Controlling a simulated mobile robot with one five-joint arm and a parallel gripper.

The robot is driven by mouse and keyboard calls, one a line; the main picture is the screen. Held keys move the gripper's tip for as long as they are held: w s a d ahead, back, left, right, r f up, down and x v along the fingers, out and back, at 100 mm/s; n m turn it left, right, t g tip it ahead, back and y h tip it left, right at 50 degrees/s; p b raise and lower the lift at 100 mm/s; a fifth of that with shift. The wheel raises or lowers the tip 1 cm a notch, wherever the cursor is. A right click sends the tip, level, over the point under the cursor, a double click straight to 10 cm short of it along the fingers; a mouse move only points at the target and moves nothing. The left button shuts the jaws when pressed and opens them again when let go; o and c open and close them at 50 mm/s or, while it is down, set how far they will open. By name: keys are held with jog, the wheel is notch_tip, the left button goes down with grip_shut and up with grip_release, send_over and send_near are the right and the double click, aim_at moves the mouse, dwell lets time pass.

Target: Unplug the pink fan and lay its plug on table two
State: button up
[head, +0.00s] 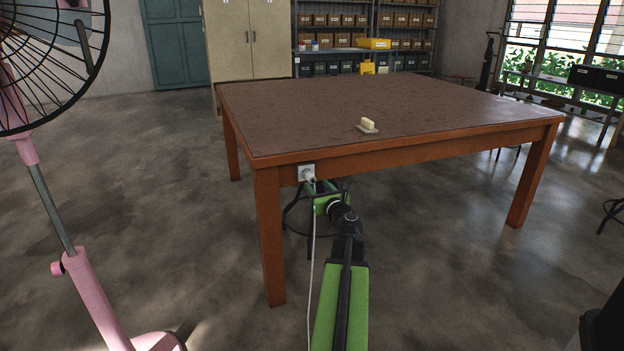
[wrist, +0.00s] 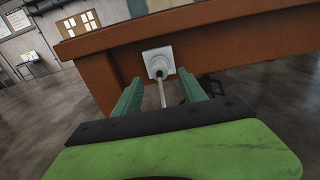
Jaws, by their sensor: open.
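The pink fan (head: 90,290) stands at the left in the head view, its black cage cut off by the frame. A white socket (head: 306,172) is set in the apron of a wooden table (head: 300,120), near its front left leg. The plug (wrist: 158,72) sits in the socket, which also shows in the wrist view (wrist: 151,53). A white cable (head: 311,265) hangs from it. My gripper (head: 318,186) is open just in front of the socket; in the wrist view its green fingers (wrist: 160,88) stand either side of the cable, short of the plug. No table number is legible.
A small yellow block on a beige base (head: 368,125) stands on the tabletop; the rest of the top is clear. Cabinets (head: 250,45) and shelves with boxes (head: 345,40) stand behind. A dark stool (head: 295,215) is partly under the table. Open floor lies left of the table.

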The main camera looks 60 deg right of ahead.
aim_at(313, 180)
jog(key=x, duration=0.6)
jog(key=shift+w+d, duration=0.25)
grip_shut()
jog(key=shift+s, duration=0.1)
dwell(1.1)
